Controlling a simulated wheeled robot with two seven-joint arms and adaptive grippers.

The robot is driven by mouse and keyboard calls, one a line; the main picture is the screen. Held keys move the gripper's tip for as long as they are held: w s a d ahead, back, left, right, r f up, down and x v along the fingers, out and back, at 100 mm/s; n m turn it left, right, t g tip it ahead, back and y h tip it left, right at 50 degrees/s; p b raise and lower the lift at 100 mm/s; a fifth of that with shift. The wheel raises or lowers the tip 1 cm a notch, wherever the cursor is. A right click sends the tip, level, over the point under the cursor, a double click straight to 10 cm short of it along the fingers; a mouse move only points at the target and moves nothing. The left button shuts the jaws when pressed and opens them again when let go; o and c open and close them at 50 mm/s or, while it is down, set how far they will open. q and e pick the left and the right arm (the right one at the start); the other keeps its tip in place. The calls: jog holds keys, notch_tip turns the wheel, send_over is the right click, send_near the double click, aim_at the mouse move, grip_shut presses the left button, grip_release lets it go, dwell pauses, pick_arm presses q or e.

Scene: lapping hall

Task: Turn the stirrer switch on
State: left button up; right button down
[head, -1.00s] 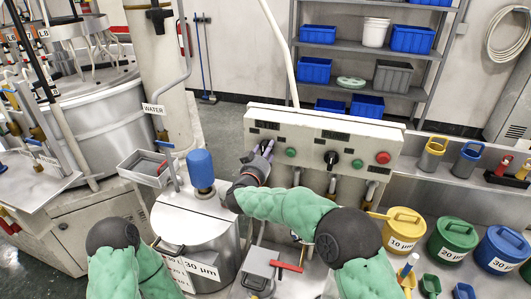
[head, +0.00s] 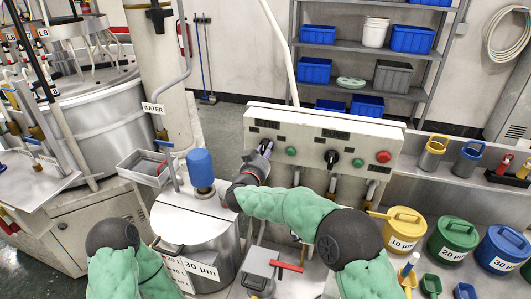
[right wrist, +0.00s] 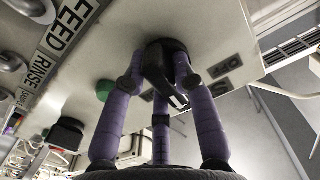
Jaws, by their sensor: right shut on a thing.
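The pale control panel (head: 360,140) stands behind the stirring tank (head: 195,225). My right gripper (head: 265,150) is at the panel's left end. In the right wrist view its purple fingers (right wrist: 165,90) are shut around a black switch knob (right wrist: 160,65) on the panel face. A pale mark shows on the knob's lower end. In the head view my gripper mostly hides this knob. My left arm enters at the lower left; its gripper is not in view.
A green button (head: 291,152), another black knob (head: 331,158) and a red button (head: 383,157) sit to the right on the panel. A blue motor (head: 201,168) stands on the tank. Yellow, green and blue lidded tubs (head: 403,228) stand at the right.

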jog(key=m+b, duration=0.2)
jog(key=m, duration=0.1)
jog(key=m+b, duration=0.1)
jog(key=m, duration=0.1)
jog(key=shift+a+f, duration=0.1)
jog(key=shift+f, duration=0.15)
jog(key=m+b, duration=0.3)
jog(key=m, duration=0.2)
jog(key=shift+w+a, duration=0.1)
jog(key=shift+a, duration=0.05)
jog(key=shift+m, duration=0.4)
jog(key=c, duration=1)
grip_release()
jog(key=shift+r, duration=0.1)
jog(key=v, duration=1.2)
